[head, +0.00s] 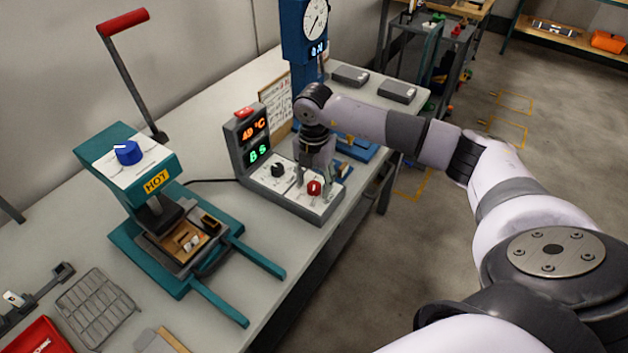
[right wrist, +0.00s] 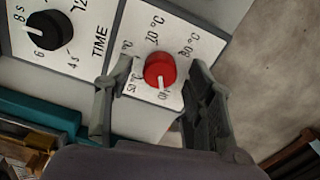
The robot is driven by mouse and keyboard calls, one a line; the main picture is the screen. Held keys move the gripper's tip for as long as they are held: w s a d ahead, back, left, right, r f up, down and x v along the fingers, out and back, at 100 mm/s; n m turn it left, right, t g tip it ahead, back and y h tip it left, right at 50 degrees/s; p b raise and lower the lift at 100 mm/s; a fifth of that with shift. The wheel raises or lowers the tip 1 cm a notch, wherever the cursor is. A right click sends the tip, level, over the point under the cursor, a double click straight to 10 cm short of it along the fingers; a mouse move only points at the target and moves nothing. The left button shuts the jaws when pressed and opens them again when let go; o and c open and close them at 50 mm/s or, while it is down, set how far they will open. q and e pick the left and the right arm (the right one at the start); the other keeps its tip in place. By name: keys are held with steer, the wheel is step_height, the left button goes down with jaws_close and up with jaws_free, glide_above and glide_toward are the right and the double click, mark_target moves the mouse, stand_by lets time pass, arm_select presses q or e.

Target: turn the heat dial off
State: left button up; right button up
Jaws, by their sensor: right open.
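The heat dial is a red knob (head: 314,188) on the sloped panel of the control box (head: 232,150), right of a black dial. In the right wrist view the red knob (right wrist: 160,69) sits on a white plate with °C marks. Its white pointer faces the bottom of that picture, towards a small label that is hard to read. My right gripper (head: 314,178) is above the panel. In the wrist view its open fingers (right wrist: 165,75) stand on either side of the red knob, with gaps visible. My left gripper is out of view.
The black time dial (right wrist: 46,30) is beside the heat dial. A teal heat press (head: 130,165) with a blue knob and HOT label stands left. A blue gauge stand (head: 303,35) is behind the box.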

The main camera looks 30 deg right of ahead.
mark_target(314, 185)
steer(key=shift+r, duration=0.15)
step_height(314, 185, up, 12)
stand_by(0.5)
stand_by(0.4)
